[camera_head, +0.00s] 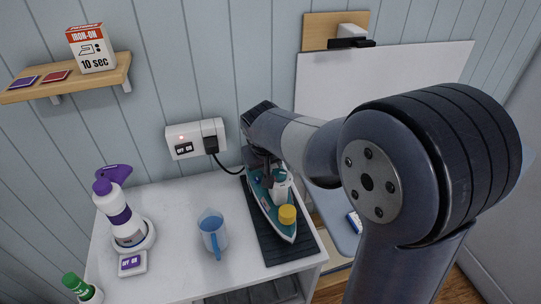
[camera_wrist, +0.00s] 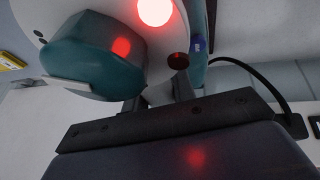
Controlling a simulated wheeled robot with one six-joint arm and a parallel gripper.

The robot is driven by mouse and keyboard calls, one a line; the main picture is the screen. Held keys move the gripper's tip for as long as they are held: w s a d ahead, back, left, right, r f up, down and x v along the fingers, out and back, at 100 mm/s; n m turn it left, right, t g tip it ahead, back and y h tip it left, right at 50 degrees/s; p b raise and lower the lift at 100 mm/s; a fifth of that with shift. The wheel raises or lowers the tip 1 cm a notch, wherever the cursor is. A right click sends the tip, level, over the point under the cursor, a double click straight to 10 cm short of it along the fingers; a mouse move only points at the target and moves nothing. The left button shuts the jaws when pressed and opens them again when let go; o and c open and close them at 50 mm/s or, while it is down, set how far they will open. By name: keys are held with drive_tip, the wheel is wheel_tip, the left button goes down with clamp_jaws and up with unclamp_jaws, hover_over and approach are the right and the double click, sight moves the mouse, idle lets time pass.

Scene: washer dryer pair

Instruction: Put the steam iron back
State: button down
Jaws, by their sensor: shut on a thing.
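The steam iron (camera_head: 267,205) is teal and white with a yellow cap. In the head view it is over the dark mat (camera_head: 296,247) on the white counter, its pointed tip toward the front edge. Whether its sole touches the mat I cannot tell. My gripper (camera_head: 262,168) comes down at the iron's back end and is shut on it; the grip is partly hidden by my arm. The wrist view shows the iron's teal and white body (camera_wrist: 97,54) very close, with a bright red light glowing on it.
A blue measuring cup (camera_head: 213,236) stands left of the mat. A purple-and-white spray bottle (camera_head: 122,222) is further left. A black cord runs to the wall outlet (camera_head: 195,139), whose light is red. An ironing board (camera_head: 345,215) is right of the counter; a shelf (camera_head: 70,80) hangs left.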

sight(267, 190)
drive_tip(key=shift+f, duration=0.9)
drive_tip(key=c, duration=1.6)
unclamp_jaws()
drive_tip(key=shift+f, duration=0.15)
drive_tip(key=o, duration=0.4)
drive_tip(key=shift+o, duration=0.2)
drive_tip(key=shift+r, duration=0.25)
drive_tip(key=v, duration=1.2)
drive_tip(key=shift+f, duration=0.1)
